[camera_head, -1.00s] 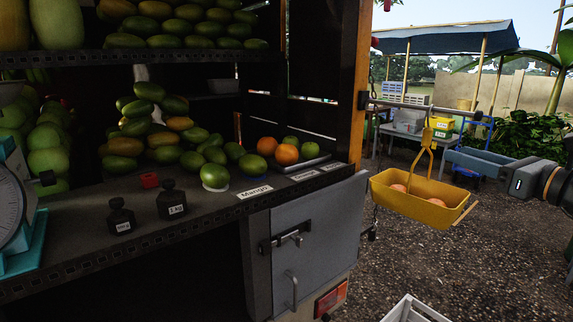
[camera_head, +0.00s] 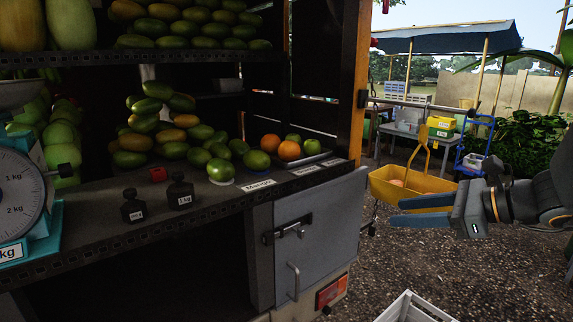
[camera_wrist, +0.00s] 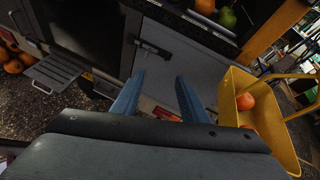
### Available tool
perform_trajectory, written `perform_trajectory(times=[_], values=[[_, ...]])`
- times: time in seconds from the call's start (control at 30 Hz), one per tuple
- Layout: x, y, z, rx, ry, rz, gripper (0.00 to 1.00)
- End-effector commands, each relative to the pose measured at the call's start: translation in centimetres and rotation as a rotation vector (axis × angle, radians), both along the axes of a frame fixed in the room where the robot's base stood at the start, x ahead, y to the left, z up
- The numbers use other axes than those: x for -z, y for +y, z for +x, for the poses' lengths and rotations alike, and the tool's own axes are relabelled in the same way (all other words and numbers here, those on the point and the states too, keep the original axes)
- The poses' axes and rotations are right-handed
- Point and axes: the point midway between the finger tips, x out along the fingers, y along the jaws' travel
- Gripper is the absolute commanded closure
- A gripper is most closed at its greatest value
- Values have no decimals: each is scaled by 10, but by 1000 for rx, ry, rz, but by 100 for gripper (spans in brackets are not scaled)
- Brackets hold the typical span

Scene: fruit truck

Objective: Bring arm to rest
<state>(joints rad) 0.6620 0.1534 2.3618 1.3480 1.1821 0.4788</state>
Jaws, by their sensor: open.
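My gripper (camera_head: 396,210) is on the right in the head view, with its blue fingers pointing left. The fingers are apart with nothing between them. They overlap the lower part of the yellow hanging basket (camera_head: 385,188) in the picture; I cannot tell if they touch it. In the wrist view my gripper (camera_wrist: 160,78) is also open and empty, and the basket (camera_wrist: 283,140) is to its right with orange fruit (camera_wrist: 245,101) inside.
The truck counter (camera_head: 110,232) holds mangoes, oranges, two dark weights and a blue scale (camera_head: 25,200). A grey cabinet door (camera_head: 318,235) is below it. A white crate (camera_head: 408,308) is at the bottom. Gravel is open at right.

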Motion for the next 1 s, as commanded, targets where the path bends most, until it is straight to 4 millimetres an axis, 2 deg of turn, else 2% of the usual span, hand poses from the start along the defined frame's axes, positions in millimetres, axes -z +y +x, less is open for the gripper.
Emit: perform_trajectory(times=[0.03, 0.1, 0.2, 0.3, 0.4, 0.5, 0.6, 0.7, 0.83, 1.0], values=[[17, 21, -12, -93, 22, -77, 60], [45, 46, -37, -257, 47, -219, 60], [84, 69, -75, -524, 49, -444, 60], [114, 75, -107, -800, 9, -665, 60], [136, 72, -127, -1083, -74, -877, 60], [148, 66, -135, -1345, -189, -1063, 60], [153, 64, -133, -1552, -308, -1203, 60], [155, 65, -128, -1693, -404, -1293, 60], [155, 67, -124, -1776, -466, -1345, 60], [155, 67, -124, -1779, -469, -1347, 60]])
